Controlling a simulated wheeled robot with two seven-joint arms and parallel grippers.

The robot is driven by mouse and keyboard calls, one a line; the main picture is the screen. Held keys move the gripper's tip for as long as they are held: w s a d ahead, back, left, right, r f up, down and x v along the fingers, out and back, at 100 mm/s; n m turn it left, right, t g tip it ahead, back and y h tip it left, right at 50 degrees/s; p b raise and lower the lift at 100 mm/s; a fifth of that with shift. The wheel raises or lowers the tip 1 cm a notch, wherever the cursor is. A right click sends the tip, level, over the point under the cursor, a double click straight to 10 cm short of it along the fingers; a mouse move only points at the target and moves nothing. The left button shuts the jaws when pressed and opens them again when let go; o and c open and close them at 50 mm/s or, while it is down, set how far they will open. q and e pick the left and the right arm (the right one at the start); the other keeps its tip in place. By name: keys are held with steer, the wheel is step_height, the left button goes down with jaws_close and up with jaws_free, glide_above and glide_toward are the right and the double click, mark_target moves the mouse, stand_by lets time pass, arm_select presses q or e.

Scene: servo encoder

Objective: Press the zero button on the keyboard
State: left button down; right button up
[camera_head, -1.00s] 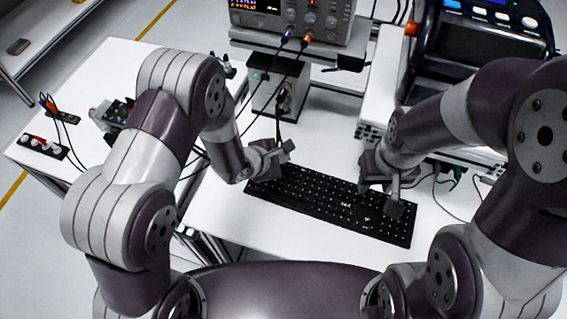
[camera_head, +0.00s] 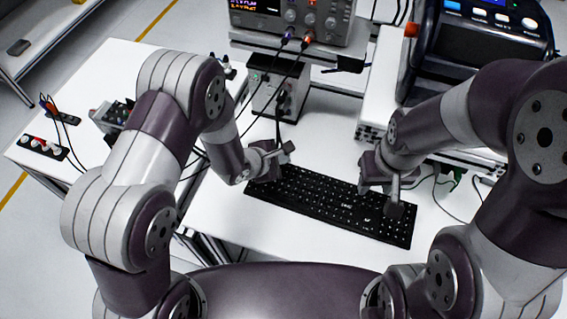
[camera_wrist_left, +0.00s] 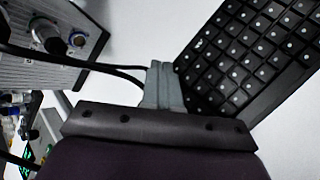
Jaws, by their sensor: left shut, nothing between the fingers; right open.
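The black keyboard (camera_head: 316,204) lies on the white table in front of me and stretches from centre to right in the head view. Its left end also shows in the left wrist view (camera_wrist_left: 245,50). The zero button cannot be made out. My left gripper (camera_head: 288,150) is shut and empty by the far left corner of the keyboard. In the left wrist view its closed fingers (camera_wrist_left: 160,72) are just beside the keyboard's edge, over the white table. My right gripper (camera_head: 391,200) is open over the right part of the keyboard, hiding some keys there. Whether it touches them cannot be told.
A bench instrument (camera_head: 300,18) with plugged cables stands behind the keyboard. A small grey box (camera_head: 272,92) stands below it, with cables hanging near my left gripper. A large blue-screened device (camera_head: 480,40) stands at the back right.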

arm_select(q)
steer(key=shift+f, duration=0.15)
stand_by(0.6)
steer(key=shift+f, duration=0.3)
steer(key=shift+f, duration=0.35)
stand_by(0.8)
steer(key=shift+r+p, duration=0.75)
steer(key=shift+r, duration=0.05)
step_height(320, 180, up, 5)
steer(key=p, duration=0.5)
stand_by(0.7)
